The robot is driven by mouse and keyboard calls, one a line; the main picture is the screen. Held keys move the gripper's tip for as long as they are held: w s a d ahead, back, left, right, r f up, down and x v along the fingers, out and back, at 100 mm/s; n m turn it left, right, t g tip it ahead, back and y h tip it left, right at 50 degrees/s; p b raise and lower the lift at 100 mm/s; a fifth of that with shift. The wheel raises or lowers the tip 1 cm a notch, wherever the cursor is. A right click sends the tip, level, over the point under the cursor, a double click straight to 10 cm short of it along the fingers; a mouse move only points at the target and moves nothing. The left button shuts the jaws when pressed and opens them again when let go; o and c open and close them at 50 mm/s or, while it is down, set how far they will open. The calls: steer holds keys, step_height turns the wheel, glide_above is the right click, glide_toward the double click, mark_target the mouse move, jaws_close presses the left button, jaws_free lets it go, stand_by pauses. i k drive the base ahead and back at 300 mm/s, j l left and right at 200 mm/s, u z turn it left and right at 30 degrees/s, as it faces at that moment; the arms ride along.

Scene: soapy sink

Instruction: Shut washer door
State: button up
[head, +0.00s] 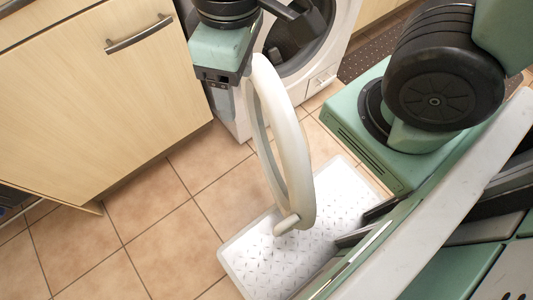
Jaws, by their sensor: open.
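The white washer (338,35) stands at the top middle, with its dark round opening (285,50) facing me. Its pale ring-shaped door (297,165) stands open, swung out toward me and seen nearly edge-on. A short rounded stub (287,225) shows at the door's near lower end. My gripper (295,18) is at the top edge, dark and partly cut off, in front of the washer opening. It is open, and nothing shows in it. It lies beyond the door's upper end; I cannot tell whether they touch. My green wrist hides part of the washer's left side.
A white patterned mat (250,262) lies on the tiled floor below the door. A wooden cabinet (90,95) with a metal handle (139,34) stands at the left. Bare tiles (160,225) lie between. A dark rug (368,58) is right of the washer.

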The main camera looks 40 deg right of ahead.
mark_target(295, 202)
steer(key=k+l+u, duration=0.15)
steer(key=k+u, duration=0.15)
steer(key=k, duration=0.2)
steer(key=k+u, duration=0.3)
steer(key=k, duration=0.2)
